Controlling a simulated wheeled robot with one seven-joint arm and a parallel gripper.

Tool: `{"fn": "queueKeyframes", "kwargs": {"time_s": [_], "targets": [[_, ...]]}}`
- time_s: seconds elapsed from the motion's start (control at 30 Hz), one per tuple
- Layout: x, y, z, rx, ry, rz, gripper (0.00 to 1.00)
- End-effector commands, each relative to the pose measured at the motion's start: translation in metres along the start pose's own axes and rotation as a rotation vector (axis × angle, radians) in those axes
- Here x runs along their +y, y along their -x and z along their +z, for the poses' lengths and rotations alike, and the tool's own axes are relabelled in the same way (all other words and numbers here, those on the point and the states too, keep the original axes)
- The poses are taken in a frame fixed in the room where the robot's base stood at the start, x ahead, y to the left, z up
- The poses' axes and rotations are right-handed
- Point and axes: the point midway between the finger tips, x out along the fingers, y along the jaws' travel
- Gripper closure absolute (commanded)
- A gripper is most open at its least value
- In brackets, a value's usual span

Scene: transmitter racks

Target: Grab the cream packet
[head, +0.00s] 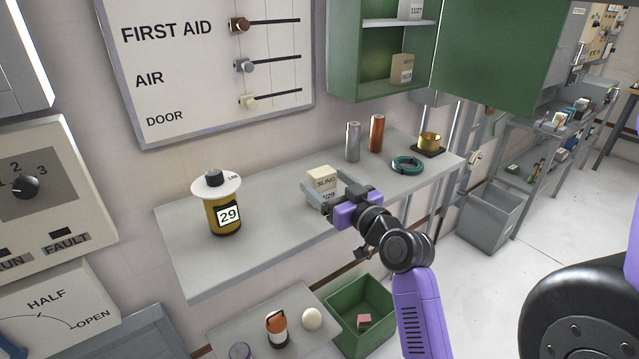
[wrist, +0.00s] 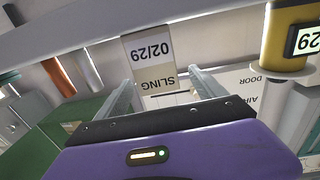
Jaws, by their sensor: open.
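The cream packet (head: 323,176), labelled SLING with a 29 date, stands upright on the grey shelf (head: 262,212). In the wrist view the packet (wrist: 150,62) appears upside down, just beyond and between the fingertips. My gripper (head: 329,192) is open in front of the packet, with a finger toward each side of it. The fingers also show in the wrist view (wrist: 160,77), with nothing held between them. I cannot tell how far the fingers reach along the packet's sides.
A yellow canister (head: 225,215) with a white disc stands left on the shelf. Silver (head: 353,142) and copper (head: 377,133) cylinders, a teal ring (head: 407,165) and a brass cup (head: 429,142) stand right. A green cabinet (head: 385,50) hangs above; a green bin (head: 358,318) sits below.

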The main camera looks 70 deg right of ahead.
Motion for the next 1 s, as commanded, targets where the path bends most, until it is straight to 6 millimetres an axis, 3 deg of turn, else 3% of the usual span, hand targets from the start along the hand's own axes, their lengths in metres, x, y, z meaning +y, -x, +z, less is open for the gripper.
{"fn": "queueKeyframes", "kwargs": {"time_s": [0.4, 0.73, 1.0], "targets": [[0.003, -0.051, 0.004, -0.001, 0.0, 0.0, 0.2], [0.003, -0.059, 0.005, 0.0, 0.001, 0.001, 0.2], [0.003, -0.059, 0.005, 0.0, 0.001, 0.001, 0.71]]}}
